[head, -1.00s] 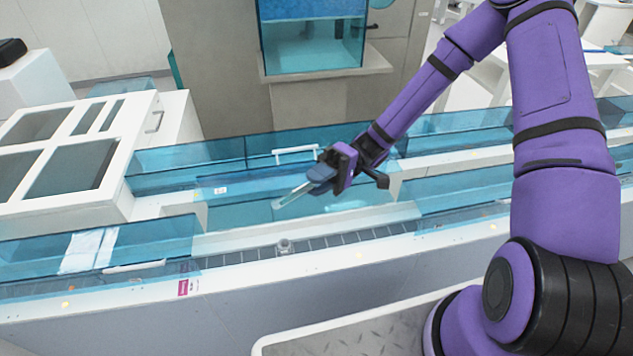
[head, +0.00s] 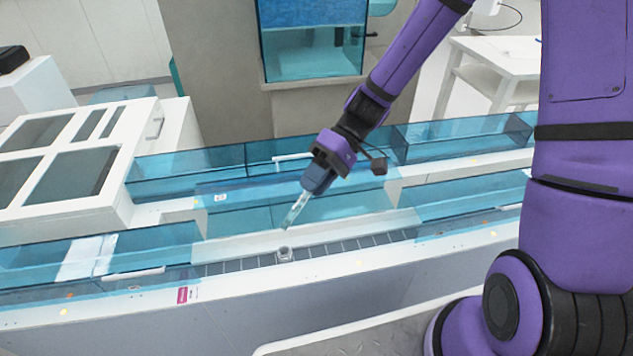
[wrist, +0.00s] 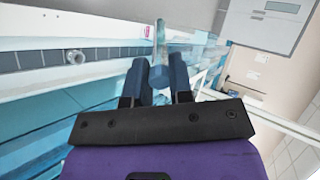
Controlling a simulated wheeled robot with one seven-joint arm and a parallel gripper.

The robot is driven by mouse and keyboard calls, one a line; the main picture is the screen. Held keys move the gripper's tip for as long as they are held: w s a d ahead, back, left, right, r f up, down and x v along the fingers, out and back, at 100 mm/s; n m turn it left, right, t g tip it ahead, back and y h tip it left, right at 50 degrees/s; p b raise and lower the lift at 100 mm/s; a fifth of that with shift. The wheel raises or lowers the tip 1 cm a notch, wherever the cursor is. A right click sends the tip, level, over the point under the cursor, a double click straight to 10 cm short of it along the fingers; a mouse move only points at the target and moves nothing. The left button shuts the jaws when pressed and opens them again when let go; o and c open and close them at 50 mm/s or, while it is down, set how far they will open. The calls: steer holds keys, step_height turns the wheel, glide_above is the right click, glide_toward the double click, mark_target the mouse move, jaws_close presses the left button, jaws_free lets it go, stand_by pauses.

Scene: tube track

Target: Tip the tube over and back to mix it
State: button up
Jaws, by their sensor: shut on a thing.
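A clear, slim tube (head: 296,212) is held in my gripper (head: 311,189) above the track. It is tilted, its free end pointing down and to the left in the head view. In the wrist view the blue fingers of my gripper (wrist: 160,78) are closed around the tube, and its clear length (wrist: 160,38) runs out ahead of them. The holder also shows in the wrist view (wrist: 75,57).
Clear blue guard panels (head: 450,140) line the back of the track, with lower ones (head: 160,243) at the front left. A white cabinet (head: 90,150) stands at the left. A grey machine with a blue window (head: 312,50) stands behind. The space around the tube looks free.

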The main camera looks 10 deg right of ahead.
steer(key=t+h, duration=0.1)
steer(key=h, duration=0.1)
steer(key=r+t+h, duration=0.1)
steer(key=h, duration=0.1)
steer(key=shift+s+a+t, duration=0.25)
steer(key=shift+a+t, duration=0.05)
steer(key=shift+a, duration=0.05)
